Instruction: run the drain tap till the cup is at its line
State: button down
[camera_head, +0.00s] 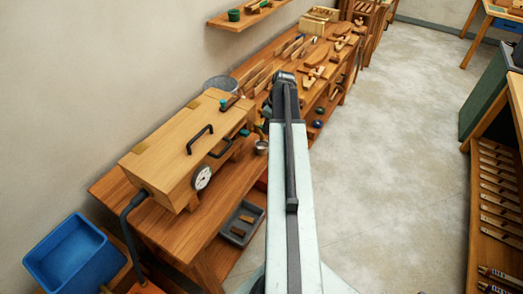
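A long wooden box (172,155) with black handles and a round dial gauge (202,177) stands on the near end of the bench. A small teal-handled tap (244,132) shows at the box's right end. A small metal cup (261,147) is just below and right of the tap, close beside my arm. Its line, its level and any flow from the tap are too small to see. My arm reaches up the middle of the view to a dark joint. Dark parts near the tap may be my gripper (266,113), but its fingers are not clear.
The wooden bench (233,183) runs along the left wall with several tools and wooden pieces. A grey tray (240,223) lies below it, a blue bin (70,257) at lower left. A grey bucket (220,84) stands behind the box.

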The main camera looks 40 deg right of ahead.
jog(key=w+d+n, duration=0.1)
jog(key=n, duration=0.2)
jog(key=d+n+y, duration=0.1)
jog(key=n, duration=0.2)
jog(key=w+d+n+g+y, duration=0.1)
jog(key=n, duration=0.2)
jog(key=shift+w, duration=0.3)
jog(key=shift+s+d, duration=0.15)
dwell(2.4)
dwell(3.6)
